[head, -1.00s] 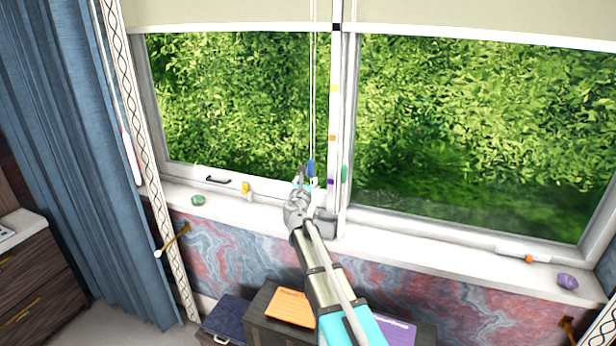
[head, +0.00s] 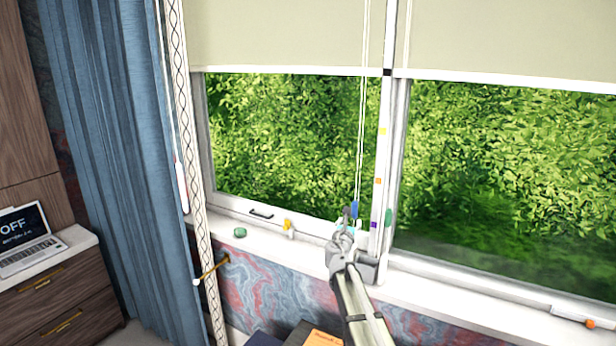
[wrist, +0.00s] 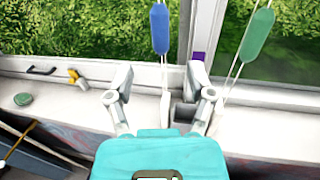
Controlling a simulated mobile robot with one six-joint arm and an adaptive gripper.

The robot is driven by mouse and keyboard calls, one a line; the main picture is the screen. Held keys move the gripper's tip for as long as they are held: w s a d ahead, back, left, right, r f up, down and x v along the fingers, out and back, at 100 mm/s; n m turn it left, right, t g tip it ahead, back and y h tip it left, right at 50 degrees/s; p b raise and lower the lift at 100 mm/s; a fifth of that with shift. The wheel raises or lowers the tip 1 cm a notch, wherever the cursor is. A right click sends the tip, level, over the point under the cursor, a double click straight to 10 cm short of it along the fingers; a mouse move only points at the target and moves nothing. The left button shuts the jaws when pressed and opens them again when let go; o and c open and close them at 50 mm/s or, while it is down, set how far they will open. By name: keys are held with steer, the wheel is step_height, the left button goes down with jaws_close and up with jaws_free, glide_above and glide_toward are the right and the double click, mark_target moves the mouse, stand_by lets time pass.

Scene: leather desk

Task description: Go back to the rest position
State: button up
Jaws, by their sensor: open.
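My gripper (wrist: 160,90) is open and empty in the wrist view, its two grey fingers spread apart above the window sill. In the head view my gripper (head: 346,218) is small, in front of the window's middle post, near the lower ends of the blind cords. A blue cord pull (wrist: 160,28) hangs beyond the fingers, between them in the picture. A green cord pull (wrist: 257,35) hangs to the right. I cannot tell whether the fingers touch any cord.
The white sill (head: 450,290) runs below the window, with a green stone (head: 240,232) and a yellow object (head: 288,226) on its left part. A blue curtain (head: 110,150) hangs at left beside a drawer cabinet with a laptop (head: 30,240). An orange book (head: 324,338) lies below.

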mark_target(354, 210)
steer(key=x, duration=0.9)
steer(key=shift+w+d, duration=0.1)
steer(key=shift+w, duration=0.25)
steer(key=shift+s, duration=0.1)
